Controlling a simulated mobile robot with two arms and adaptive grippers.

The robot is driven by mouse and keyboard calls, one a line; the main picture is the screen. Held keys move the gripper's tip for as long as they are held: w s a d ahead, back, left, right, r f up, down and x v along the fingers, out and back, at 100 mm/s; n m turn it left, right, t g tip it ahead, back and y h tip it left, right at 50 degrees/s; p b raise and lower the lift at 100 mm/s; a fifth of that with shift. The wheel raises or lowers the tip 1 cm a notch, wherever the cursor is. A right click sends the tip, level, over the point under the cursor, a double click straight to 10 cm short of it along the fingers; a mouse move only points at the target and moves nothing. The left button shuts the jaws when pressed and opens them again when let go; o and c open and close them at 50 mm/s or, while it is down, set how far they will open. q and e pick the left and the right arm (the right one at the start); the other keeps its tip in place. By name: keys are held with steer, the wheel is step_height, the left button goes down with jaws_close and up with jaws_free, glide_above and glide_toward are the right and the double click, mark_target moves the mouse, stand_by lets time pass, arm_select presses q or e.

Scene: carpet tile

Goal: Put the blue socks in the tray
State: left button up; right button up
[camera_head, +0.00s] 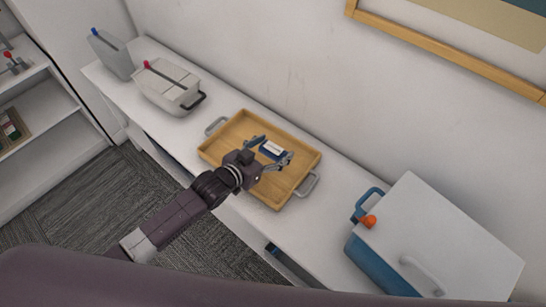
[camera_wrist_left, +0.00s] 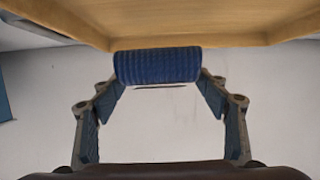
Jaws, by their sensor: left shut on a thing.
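The blue socks (camera_head: 273,149) are a small ribbed bundle with a white label on it. They also show in the left wrist view (camera_wrist_left: 157,66), between the two fingertips. My left gripper (camera_head: 271,151) is shut on them, with one finger at each end. It is over the wooden tray (camera_head: 236,123), which has grey handles at its two ends. In the left wrist view the tray (camera_wrist_left: 190,25) fills the top, behind the socks. I cannot tell whether the socks touch the tray's floor. My right gripper is not in view.
The tray stands on a long white shelf top (camera_head: 330,235) along the wall. A white-grey box (camera_head: 168,88) and a grey canister (camera_head: 113,57) stand to its left. A blue cooler with a white lid (camera_head: 440,235) stands to the right. The tray's visible floor is otherwise empty.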

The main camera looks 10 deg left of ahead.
mark_target(268, 161)
arm_select(q)
steer(key=shift+f, duration=2.35)
steer(key=o, duration=1.2)
steer(key=shift+f, duration=0.15)
steer(key=shift+c, duration=0.2)
steer(key=shift+r, duration=0.2)
steer(key=shift+s+a, duration=0.15)
steer(key=shift+s, duration=0.1)
steer(key=v, duration=1.1)
steer(key=shift+s+a+r, duration=0.1)
steer(key=shift+s+a, duration=0.05)
steer(key=shift+a, duration=0.05)
